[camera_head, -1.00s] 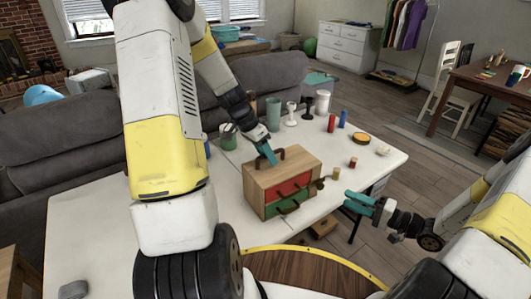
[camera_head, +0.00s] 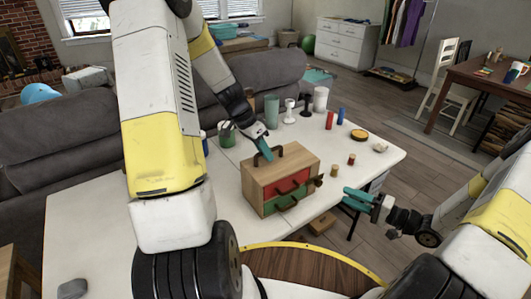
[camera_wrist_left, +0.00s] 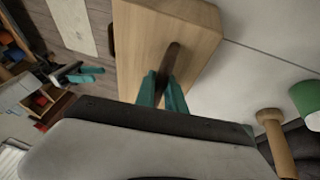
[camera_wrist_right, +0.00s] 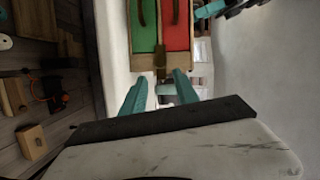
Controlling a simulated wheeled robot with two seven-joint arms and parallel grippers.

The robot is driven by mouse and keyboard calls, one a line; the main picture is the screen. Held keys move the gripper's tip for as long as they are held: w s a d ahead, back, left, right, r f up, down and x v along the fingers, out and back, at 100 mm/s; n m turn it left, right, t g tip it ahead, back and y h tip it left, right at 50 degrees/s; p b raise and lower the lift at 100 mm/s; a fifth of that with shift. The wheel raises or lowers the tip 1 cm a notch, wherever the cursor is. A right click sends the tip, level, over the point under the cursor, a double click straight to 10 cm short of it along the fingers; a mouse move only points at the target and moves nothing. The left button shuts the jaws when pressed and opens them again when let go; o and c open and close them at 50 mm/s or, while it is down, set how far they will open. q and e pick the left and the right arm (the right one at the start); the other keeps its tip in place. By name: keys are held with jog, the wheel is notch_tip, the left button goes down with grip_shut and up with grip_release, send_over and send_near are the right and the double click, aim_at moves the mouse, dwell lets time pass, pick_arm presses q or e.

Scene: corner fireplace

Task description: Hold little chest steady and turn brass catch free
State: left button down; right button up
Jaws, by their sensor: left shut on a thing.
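The little wooden chest (camera_head: 264,182) stands upright on the white table, with a red drawer (camera_head: 294,181) above a green drawer (camera_head: 292,197), both shut. My left gripper (camera_head: 264,148) is shut on the dark carry handle (camera_wrist_left: 170,62) on the chest's top. The brass catch (camera_wrist_right: 160,62) is at the chest's side edge, and in the head view it is a small piece (camera_head: 319,179) sticking out at the right. My right gripper (camera_head: 352,198) is open and empty, right of the catch and apart from it. In the right wrist view its fingers (camera_wrist_right: 161,88) point towards the catch.
Small wooden pegs (camera_head: 334,170) stand close to the chest's right.

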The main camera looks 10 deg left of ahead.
dwell(0.7)
jog(key=shift+o, duration=1.3)
jog(key=m+t+h, duration=0.3)
jog(key=m+t, duration=0.2)
jog(key=m, duration=1.9)
send_near(320, 184)
jog(key=x, duration=0.9)
jog(key=shift+w, duration=0.15)
grip_shut()
